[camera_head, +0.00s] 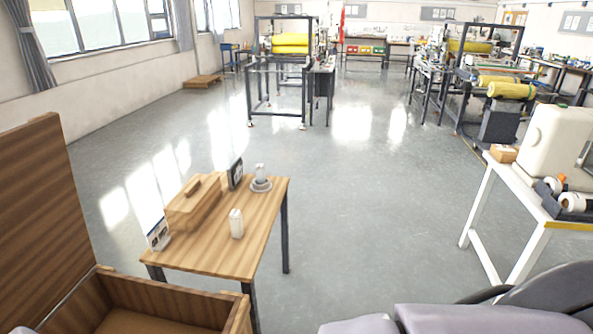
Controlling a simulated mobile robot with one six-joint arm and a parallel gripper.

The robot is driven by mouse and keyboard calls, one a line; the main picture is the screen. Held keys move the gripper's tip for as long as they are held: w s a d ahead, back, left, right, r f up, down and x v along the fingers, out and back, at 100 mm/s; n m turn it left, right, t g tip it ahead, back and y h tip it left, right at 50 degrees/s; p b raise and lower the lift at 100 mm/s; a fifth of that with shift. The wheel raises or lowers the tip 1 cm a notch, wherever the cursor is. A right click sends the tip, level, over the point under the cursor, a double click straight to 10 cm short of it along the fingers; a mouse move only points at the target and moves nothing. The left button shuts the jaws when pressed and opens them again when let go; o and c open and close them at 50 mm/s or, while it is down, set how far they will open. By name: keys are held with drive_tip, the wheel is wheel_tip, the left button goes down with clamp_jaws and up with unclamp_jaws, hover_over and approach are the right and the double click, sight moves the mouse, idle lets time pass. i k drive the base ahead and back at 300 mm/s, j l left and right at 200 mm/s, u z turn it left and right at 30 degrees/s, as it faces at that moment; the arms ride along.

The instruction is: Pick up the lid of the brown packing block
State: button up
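The brown packing block (190,217) sits on the left part of a small wooden table (215,258). It is a wood-toned block with a raised, narrower bar on top, which looks like the lid's handle (193,185). The lid (208,197) appears to rest on the block; the seam between them is too small to make out. My gripper is not in view. Grey and dark parts at the bottom right look like my own arm or body, far from the block.
Around the block stand a small sign (158,234), a white carton (236,223), a dark framed panel (235,174) and a grey-white item (261,178). An open wooden box (170,297) is at the front left. A white table (484,200) is at right. The floor between is clear.

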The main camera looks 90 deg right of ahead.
sight(261, 170)
drive_tip(key=z, duration=2.75)
drive_tip(key=i+l+z, duration=0.2)
drive_tip(key=i+l, duration=0.3)
drive_tip(key=i+l+z, duration=0.25)
drive_tip(key=i+l, duration=0.25)
drive_tip(key=i+l+z, duration=0.2)
drive_tip(key=i+l, duration=0.15)
drive_tip(key=i, duration=0.3)
drive_tip(key=i+u, duration=0.45)
drive_tip(key=i+l+u, duration=0.2)
drive_tip(key=i+u, duration=0.25)
drive_tip(key=i+l+u, duration=0.9)
drive_tip(key=i+u, duration=0.2)
drive_tip(key=u, duration=0.25)
drive_tip(key=i+l+u, duration=0.1)
drive_tip(key=u, duration=0.35)
drive_tip(key=i+l+u, duration=0.2)
drive_tip(key=u, duration=0.3)
drive_tip(key=i+l+u, duration=0.15)
drive_tip(key=u, duration=0.3)
drive_tip(key=l, duration=0.1)
